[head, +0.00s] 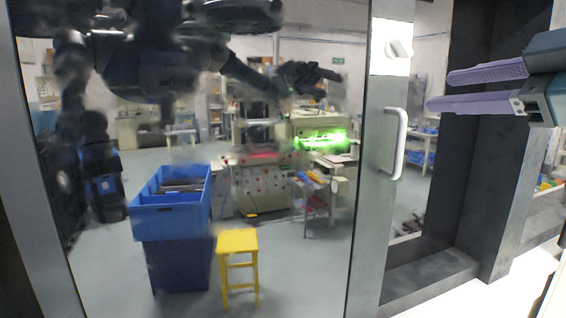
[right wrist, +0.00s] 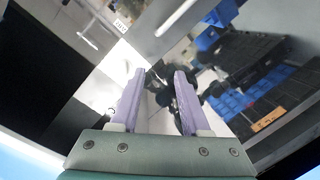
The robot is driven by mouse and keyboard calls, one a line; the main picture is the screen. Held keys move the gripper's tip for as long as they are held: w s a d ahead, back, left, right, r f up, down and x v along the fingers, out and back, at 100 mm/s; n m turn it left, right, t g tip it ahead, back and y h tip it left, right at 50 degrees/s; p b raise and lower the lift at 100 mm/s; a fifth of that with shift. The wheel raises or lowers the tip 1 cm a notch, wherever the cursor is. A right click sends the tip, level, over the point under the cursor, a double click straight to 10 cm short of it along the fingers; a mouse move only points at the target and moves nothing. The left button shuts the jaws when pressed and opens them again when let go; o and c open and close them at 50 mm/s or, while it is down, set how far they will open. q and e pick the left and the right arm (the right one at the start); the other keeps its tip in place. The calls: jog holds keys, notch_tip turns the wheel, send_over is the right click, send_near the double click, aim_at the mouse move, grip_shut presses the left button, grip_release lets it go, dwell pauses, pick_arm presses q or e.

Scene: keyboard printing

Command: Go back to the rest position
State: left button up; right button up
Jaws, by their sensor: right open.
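My right gripper (head: 478,88) is at the upper right of the head view, with its two purple fingers apart and pointing left towards the door frame. In the right wrist view the same gripper (right wrist: 155,100) shows two purple fingers spread apart with nothing between them. My left gripper does not show clearly; only blurred dark arm shapes are at the upper left of the head view, and I cannot tell whether they are a reflection.
A glass door with a white handle (head: 393,143) and a grey frame (head: 366,215) stands before me. Behind the glass are blue crates (head: 170,222), a yellow stool (head: 238,243) and a machine with a green light (head: 320,139). A dark pillar (head: 470,180) stands at the right.

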jog(key=s+a+f+m+g+h+p, duration=0.1)
jog(key=s+a+f+g, duration=0.15)
jog(key=f, duration=0.35)
jog(key=s+a+f+m+g, duration=0.1)
jog(key=s+a+f+m, duration=0.1)
jog(key=s+f, duration=0.3)
jog(key=s+f+m+g+h, duration=0.2)
jog(key=s+f, duration=0.4)
jog(key=s, duration=0.4)
jog(key=s+f+m+g+h+p, duration=0.1)
jog(key=s+f+m+g, duration=0.3)
jog(key=s, duration=0.6)
notch_tip(320, 180, down, 3)
jog(key=shift+s+d+f+m+g+h+p, duration=0.25)
jog(key=shift+d+m+g+h, duration=0.2)
jog(key=shift+g, duration=0.5)
jog(key=shift+a, duration=0.1)
